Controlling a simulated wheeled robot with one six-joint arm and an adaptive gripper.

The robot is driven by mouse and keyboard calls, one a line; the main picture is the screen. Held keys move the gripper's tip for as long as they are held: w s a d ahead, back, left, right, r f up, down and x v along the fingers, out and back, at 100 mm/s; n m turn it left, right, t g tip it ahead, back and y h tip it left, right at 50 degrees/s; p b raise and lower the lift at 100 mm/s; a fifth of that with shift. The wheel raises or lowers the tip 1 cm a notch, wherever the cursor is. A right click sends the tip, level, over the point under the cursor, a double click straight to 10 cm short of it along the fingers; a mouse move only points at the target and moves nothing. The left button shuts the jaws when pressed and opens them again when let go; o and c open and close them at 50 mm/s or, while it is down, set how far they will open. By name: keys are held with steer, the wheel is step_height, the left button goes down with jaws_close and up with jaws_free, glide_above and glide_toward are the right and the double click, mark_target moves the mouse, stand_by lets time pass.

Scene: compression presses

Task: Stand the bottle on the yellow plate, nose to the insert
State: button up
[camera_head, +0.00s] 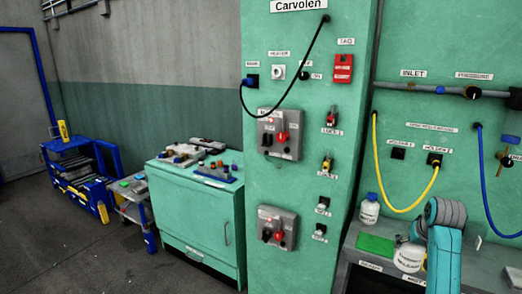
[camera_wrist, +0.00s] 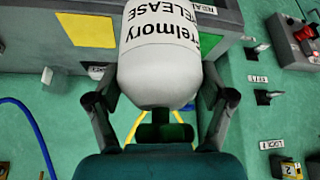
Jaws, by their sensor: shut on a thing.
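My gripper (camera_wrist: 160,92) is shut on a white bottle (camera_wrist: 158,50), one finger on each side of its body. The bottle has dark print ending in "RELEASE". The head view also shows this bottle (camera_head: 408,256), beside my teal and grey arm, over the bench area. Part of it is hidden by the arm there. A yellow plate (camera_wrist: 91,30) lies on the grey bench in the wrist view, left of the bottle and apart from it in the picture. The insert is not clearly seen, nor is the bottle's nose.
A second white bottle (camera_head: 369,211) with a blue cap stands on the grey bench (camera_head: 488,262), behind a green plate (camera_head: 375,244). Yellow (camera_head: 408,208) and blue hoses hang from the wall panel near my arm. A green cabinet (camera_head: 205,215) carries tools at the left.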

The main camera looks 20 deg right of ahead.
steer(key=w+a+f+n+t+y, duration=0.1)
steer(key=w+a+f+n, duration=0.15)
steer(key=a+f, duration=0.9)
steer(key=w+a+f+n+y, duration=0.1)
steer(key=w+a+f, duration=0.2)
steer(key=a+f, duration=0.8)
steer(key=s+a+f+n, duration=0.1)
steer(key=s+a+f, duration=0.2)
steer(key=a, duration=0.5)
steer(key=s+a+f+n+y, duration=0.1)
steer(key=s+a+f, duration=0.2)
steer(key=a, duration=0.5)
steer(key=s+a+f+n, duration=0.1)
steer(key=s+a+f, duration=0.2)
steer(key=a, duration=0.6)
step_height(320, 180, down, 2)
steer(key=shift+n+y, duration=0.3)
steer(key=shift+n, duration=0.05)
steer(key=shift+s, duration=0.1)
